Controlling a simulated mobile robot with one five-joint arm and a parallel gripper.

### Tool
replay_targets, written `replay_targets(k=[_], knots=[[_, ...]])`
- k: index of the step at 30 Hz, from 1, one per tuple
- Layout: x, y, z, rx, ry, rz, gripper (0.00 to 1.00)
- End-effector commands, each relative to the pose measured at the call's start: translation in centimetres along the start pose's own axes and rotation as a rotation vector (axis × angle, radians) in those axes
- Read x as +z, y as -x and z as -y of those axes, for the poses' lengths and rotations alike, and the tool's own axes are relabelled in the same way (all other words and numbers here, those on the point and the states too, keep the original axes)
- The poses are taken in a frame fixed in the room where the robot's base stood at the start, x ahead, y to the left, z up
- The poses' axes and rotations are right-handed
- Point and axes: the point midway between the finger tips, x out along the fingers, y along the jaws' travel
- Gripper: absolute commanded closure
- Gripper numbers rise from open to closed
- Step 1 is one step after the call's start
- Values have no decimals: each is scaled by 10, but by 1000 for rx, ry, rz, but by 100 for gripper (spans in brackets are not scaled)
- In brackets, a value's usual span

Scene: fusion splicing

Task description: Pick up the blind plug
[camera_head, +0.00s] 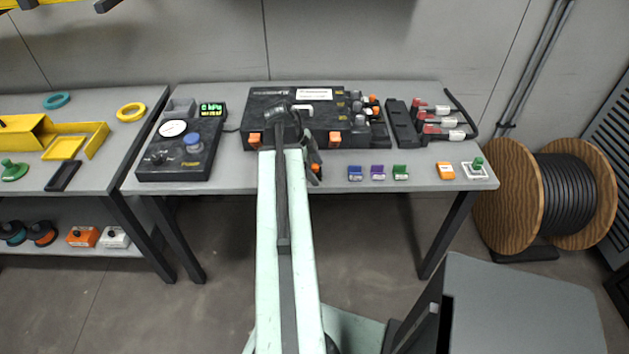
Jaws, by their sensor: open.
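My gripper (312,162) is at the end of my pale green arm, over the front edge of the middle table, just in front of the black splicing case (285,97). It is open, seen small and from behind. A small orange bit (316,168) shows at its tip; I cannot tell whether it is part of the gripper or a thing behind it. I cannot tell for sure which thing is the blind plug. A small green knobbed piece (478,162) stands on a white square base at the table's right end. Orange-capped grey fittings (373,100) sit at the case's right side.
Blue (355,173), purple (378,173) and green (401,173) blocks line the front edge, with an orange block (446,171) farther right. A pressure gauge box (180,148) stands left; red-and-white clamps (437,122) stand back right. A cable drum (548,195) stands beyond the table.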

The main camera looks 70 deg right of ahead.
Motion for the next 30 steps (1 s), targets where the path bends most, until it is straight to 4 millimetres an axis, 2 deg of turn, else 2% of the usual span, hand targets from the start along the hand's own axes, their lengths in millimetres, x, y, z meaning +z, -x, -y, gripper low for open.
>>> replay_targets(k=[1, 6, 8, 13, 14, 25, 30], knots=[[1, -6, 0, 0, 0, 0, 33], [0, -2, 0, 0, 1, 0, 33], [0, -2, 0, 0, 1, 0, 47], [0, -2, 0, 0, 2, 0, 94], [0, -2, 0, 0, 2, 1, 99], [1, 0, 0, 0, 2, 1, 99], [-6, 15, 2, 0, 3, 1, 100]])
